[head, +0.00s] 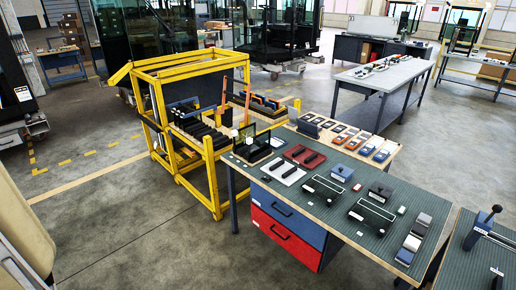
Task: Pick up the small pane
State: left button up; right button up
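Small dark panes (252,142) stand upright in a black holder at the left end of the green-topped workbench (340,215). They look see-through with dark edges. I cannot tell for certain which one is the small pane. Neither of my grippers shows in the head view, and nothing is seen touching the panes.
A yellow frame trolley (161,112) with dark slotted racks stands left of the bench. Trays, black handles and small blocks cover much of the bench. A second table (453,262) with a lever tool (482,228) is at the right. The floor at front left is clear.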

aim_at(257, 144)
jog(key=u, duration=0.75)
jog(key=i, duration=1.45)
jog(key=z, duration=0.75)
